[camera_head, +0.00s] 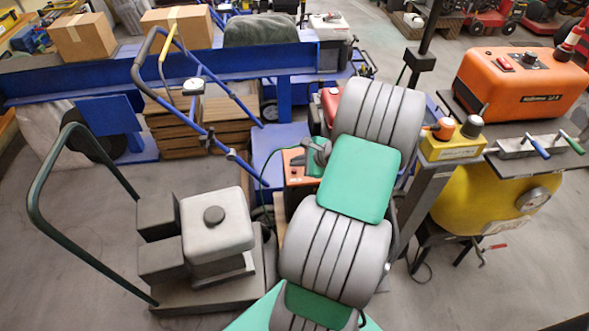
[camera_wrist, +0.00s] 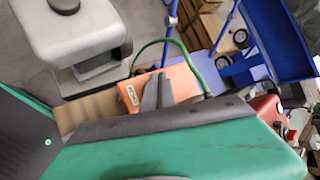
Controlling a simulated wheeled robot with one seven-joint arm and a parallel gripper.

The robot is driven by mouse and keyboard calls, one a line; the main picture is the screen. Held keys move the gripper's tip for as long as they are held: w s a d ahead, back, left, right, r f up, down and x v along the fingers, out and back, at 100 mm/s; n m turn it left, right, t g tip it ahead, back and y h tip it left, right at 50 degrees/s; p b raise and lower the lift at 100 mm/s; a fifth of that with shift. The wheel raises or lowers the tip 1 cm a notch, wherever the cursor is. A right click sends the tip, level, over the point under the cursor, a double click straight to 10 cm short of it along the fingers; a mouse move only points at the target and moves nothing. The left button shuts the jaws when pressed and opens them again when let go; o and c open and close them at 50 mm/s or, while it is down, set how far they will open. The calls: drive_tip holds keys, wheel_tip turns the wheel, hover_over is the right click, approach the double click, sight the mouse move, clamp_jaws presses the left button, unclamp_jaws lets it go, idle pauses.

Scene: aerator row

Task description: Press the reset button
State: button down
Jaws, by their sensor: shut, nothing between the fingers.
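A yellow control box (camera_head: 452,147) stands on a post right of my arm in the head view. It carries an orange-red button (camera_head: 443,128) and a dark grey button (camera_head: 472,126). No readable label shows which is the reset button. My gripper (camera_head: 318,152) is left of the arm, apart from the yellow box, and partly hidden by my arm. In the wrist view its grey fingers (camera_wrist: 157,82) are together and empty, in front of an orange box (camera_wrist: 180,85) with a small pale switch or label (camera_wrist: 132,95). I cannot tell whether they touch it. The yellow box is outside the wrist view.
An orange machine (camera_head: 520,85) and levers (camera_head: 540,146) sit on a dark shelf above a yellow tank (camera_head: 485,200). Left are a grey pump unit (camera_head: 215,235), a dark green handle (camera_head: 50,185) and a blue cart (camera_head: 285,150). Floor is clear at far left.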

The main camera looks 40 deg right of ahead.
drive_tip(key=shift+f, duration=0.15)
idle(0.7)
drive_tip(key=shift+f, duration=0.3)
drive_tip(key=shift+f, duration=0.45)
idle(0.7)
drive_tip(key=shift+r+p, duration=0.65)
drive_tip(key=shift+r, duration=0.2)
drive_tip(key=shift+r, duration=0.1)
wheel_tip(320, 180, up, 5)
drive_tip(key=p, duration=0.4)
drive_tip(key=shift+p, duration=0.35)
